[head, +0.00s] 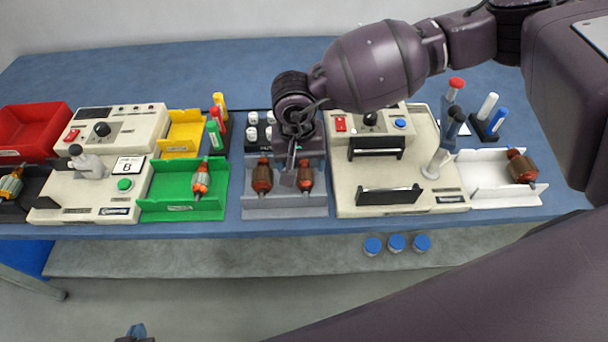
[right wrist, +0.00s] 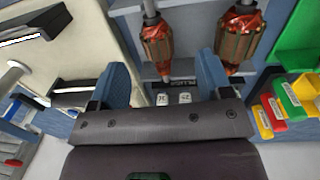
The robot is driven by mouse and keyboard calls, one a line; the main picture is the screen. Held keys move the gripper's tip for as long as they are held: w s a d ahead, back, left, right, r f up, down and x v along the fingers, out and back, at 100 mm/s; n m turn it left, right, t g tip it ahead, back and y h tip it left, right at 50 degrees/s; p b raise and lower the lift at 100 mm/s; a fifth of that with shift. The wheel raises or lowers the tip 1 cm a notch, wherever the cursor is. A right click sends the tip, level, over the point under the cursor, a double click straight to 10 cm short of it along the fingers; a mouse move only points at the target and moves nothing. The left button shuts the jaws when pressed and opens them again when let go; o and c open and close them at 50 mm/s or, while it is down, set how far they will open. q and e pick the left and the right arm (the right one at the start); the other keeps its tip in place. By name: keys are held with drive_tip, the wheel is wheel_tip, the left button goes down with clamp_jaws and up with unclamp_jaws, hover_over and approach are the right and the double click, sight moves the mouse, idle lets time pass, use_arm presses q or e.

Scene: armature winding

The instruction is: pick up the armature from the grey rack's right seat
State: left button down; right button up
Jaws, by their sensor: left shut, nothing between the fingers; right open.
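The grey rack (head: 285,212) holds two orange-brown armatures side by side. The armature in its right seat (head: 306,182) is partly hidden by my right gripper (head: 289,176); the left-seat armature (head: 262,180) stands beside it. In the right wrist view the order is reversed: the right-seat armature (right wrist: 157,45) is at left, the other (right wrist: 238,40) at right. My right gripper (right wrist: 162,78) is open and empty, its blue fingers spread either side of the right-seat armature's line in that picture; no contact is visible. My left gripper (head: 137,331) barely shows at the bottom edge, shut and empty.
A green tray (head: 155,205) with another armature stands left of the rack. A beige machine (head: 400,200) with black bars stands close on the right, then a white tray (head: 478,196) with an armature. White-capped containers (head: 252,133) stand behind the rack.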

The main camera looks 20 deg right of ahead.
sight(304, 175)
drive_tip(key=shift+w+d+f, duration=0.1)
drive_tip(key=shift+d+f, duration=0.1)
drive_tip(key=shift+f, duration=1.3)
drive_tip(key=shift+d+f, duration=0.2)
drive_tip(key=shift+f, duration=1.3)
drive_tip(key=shift+c, duration=0.2)
drive_tip(key=shift+r, duration=0.1)
drive_tip(key=c, duration=1.1)
